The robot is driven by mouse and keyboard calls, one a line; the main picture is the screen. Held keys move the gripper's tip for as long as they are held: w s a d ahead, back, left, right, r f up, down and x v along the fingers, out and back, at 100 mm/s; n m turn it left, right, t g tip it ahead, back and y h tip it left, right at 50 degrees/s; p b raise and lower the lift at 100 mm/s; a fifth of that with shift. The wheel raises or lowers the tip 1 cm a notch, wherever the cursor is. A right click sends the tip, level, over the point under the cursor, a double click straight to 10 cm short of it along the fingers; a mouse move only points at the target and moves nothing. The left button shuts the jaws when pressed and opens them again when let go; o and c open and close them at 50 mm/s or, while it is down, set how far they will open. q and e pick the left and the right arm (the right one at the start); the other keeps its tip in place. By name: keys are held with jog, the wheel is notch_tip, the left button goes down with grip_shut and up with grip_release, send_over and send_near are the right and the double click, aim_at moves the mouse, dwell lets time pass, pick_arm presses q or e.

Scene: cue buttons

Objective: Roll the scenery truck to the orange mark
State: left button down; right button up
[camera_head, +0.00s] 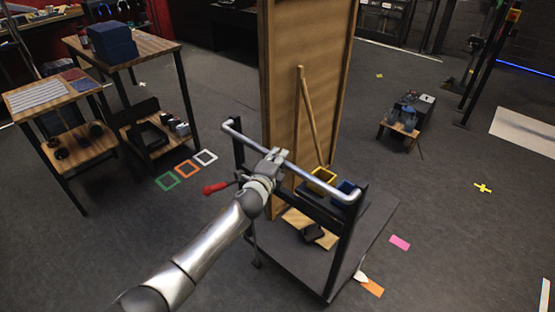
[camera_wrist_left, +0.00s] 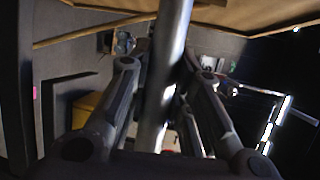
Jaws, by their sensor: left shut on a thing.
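The scenery truck is a dark wheeled platform (camera_head: 290,270) carrying a tall wooden flat (camera_head: 285,95) with a brace. A silver push bar (camera_head: 318,180) spans its near uprights. My left gripper (camera_head: 270,163) is shut on the bar left of its middle; in the left wrist view the bar (camera_wrist_left: 166,85) passes between the fingers (camera_wrist_left: 165,70). A solid orange floor mark (camera_head: 373,288) lies right beside the platform's lower right edge, close to a small whitish part. An orange square outline (camera_head: 187,168) lies left of the truck. My right gripper is out of view.
Green (camera_head: 167,182) and white (camera_head: 205,157) square outlines flank the orange one. A pink mark (camera_head: 400,242) lies right of the truck. Wooden tables (camera_head: 65,95) stand at left. A low stand (camera_head: 400,130) is at back right. Floor at right is mostly clear.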

pick_arm(q)
jog(key=c, duration=1.3)
grip_release()
jog(key=shift+s, duration=0.1)
jog(key=v, duration=1.2)
